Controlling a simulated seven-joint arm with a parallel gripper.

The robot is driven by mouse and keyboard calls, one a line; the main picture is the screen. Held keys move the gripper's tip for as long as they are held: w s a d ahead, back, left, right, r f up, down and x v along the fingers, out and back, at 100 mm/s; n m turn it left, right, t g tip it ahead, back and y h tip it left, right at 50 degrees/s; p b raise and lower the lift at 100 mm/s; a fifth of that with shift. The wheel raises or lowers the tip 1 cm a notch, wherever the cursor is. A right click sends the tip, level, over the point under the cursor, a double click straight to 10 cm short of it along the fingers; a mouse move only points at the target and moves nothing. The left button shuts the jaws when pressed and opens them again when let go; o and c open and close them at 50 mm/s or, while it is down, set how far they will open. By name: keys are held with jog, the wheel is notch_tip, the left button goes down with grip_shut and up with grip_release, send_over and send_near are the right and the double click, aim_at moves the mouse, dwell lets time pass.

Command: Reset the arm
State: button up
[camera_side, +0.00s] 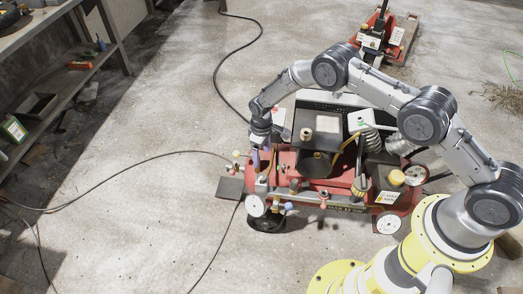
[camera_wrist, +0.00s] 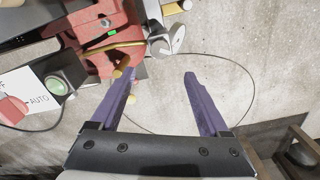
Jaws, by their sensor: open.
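My gripper (camera_wrist: 159,82) is open in the wrist view, with two purple fingers spread apart and nothing between them but the concrete floor and a cable. In the side view my gripper (camera_side: 263,163) points down at the left end of a red machine (camera_side: 307,160). The fingers are small there, and I cannot tell whether they touch the machine. My arm arches over the machine from a yellow base at the lower right. In the wrist view the red machine (camera_wrist: 95,28) fills the upper left, close to the left finger.
A metal shelf (camera_side: 60,50) stands at the left. A second red machine (camera_side: 385,38) stands at the back. Black cables (camera_side: 150,160) run over the concrete floor. The floor left of the machine is mostly clear. A panel marked AUTO (camera_wrist: 35,100) is at the wrist view's left.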

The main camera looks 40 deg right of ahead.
jog(key=shift+r, duration=0.9)
